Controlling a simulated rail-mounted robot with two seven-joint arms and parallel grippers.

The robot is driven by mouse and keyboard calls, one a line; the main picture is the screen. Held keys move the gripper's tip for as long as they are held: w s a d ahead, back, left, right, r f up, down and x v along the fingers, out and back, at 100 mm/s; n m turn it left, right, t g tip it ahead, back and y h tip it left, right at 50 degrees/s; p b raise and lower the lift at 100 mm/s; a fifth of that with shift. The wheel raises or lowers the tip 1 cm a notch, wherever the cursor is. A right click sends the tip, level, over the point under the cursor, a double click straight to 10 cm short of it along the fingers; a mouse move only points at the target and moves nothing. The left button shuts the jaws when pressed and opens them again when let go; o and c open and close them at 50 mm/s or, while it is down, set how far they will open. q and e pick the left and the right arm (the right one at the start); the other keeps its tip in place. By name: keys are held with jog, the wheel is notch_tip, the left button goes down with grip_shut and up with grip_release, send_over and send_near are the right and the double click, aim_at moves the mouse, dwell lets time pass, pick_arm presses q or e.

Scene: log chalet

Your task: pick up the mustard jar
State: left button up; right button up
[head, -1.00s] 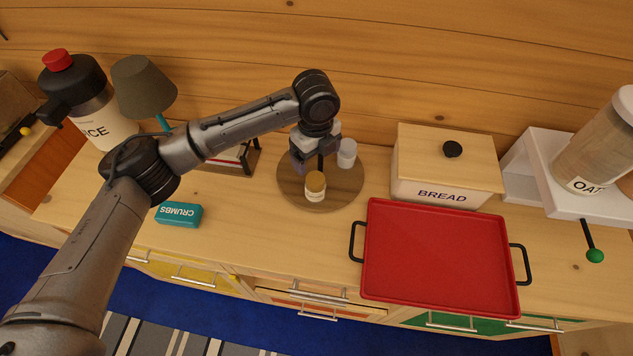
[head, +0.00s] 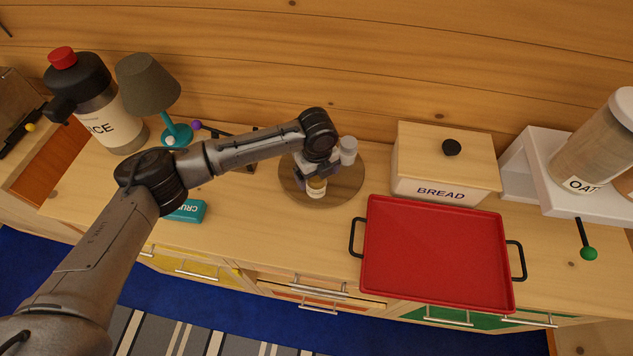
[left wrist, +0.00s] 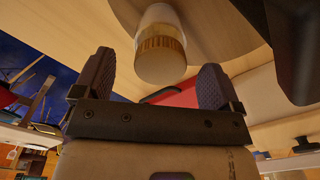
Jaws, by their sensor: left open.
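The mustard jar (head: 317,189), a small jar with a pale label, stands on a round wooden board. In the head view my left gripper (head: 316,172) is over it and hides its lid and most of its upper part. In the left wrist view the jar's golden-brown lid (left wrist: 160,62) shows ahead, between the two spread fingers of the left gripper (left wrist: 156,72). The gripper is open, and I see no finger clearly touching the jar. My right gripper is not in view.
A second jar (head: 348,149) with a pale lid stands close behind on the round board (head: 345,190). The bread box (head: 445,180) and red tray (head: 435,250) are to the right. A teal crumbs box (head: 188,211) and a lamp (head: 148,85) are left, partly behind my arm.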

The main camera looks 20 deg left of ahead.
pick_arm(q)
notch_tip(320, 180, down, 3)
jog(key=shift+f+p, duration=0.2)
jog(key=shift+p, duration=0.45)
jog(key=shift+f, duration=0.7)
jog(key=c, duration=1.2)
jog(key=shift+r, duration=0.1)
